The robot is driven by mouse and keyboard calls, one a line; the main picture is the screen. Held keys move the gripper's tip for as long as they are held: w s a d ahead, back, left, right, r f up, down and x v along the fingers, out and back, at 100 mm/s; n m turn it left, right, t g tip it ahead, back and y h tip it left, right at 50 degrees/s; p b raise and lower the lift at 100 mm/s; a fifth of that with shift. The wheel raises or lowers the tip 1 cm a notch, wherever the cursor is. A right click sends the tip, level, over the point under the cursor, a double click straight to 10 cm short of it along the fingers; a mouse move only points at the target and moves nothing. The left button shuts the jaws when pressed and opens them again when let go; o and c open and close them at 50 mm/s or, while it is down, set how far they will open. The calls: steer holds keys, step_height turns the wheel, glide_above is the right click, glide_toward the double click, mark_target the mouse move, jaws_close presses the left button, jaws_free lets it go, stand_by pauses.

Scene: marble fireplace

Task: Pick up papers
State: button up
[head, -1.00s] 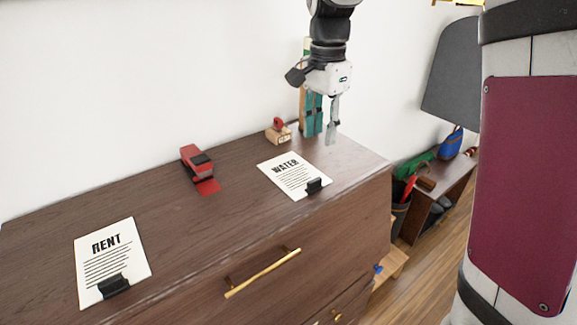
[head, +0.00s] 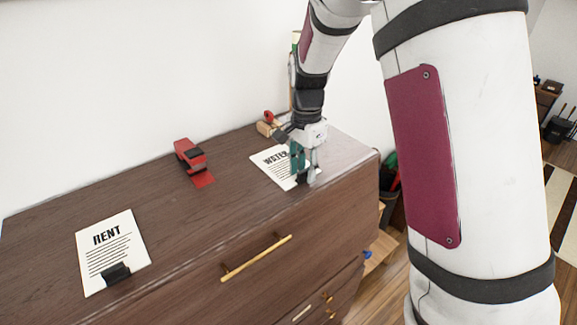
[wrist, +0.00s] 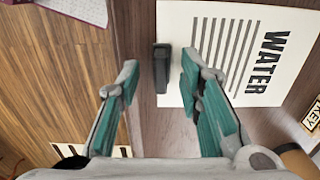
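The WATER paper (head: 268,160) lies flat on the dresser top, partly hidden behind my gripper (head: 305,179) in the head view. In the wrist view the WATER paper (wrist: 240,50) lies below the fingers, with its black clip (wrist: 161,66) between the two fingertips of my gripper (wrist: 158,82). The fingers are spread apart and do not appear to touch the clip. The RENT paper (head: 108,247), with a black clip (head: 116,273) at its lower edge, lies at the dresser's left front.
A red stapler (head: 190,155) sits on the dresser top (head: 165,215) behind the papers. A wooden stamp (head: 266,128) with a red knob stands near the wall. A brass handle (head: 256,259) sticks out from the drawer front. The dresser top between the papers is clear.

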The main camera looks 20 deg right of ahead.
steer(key=shift+f, duration=0.25)
jaws_close()
steer(key=shift+r, duration=0.1)
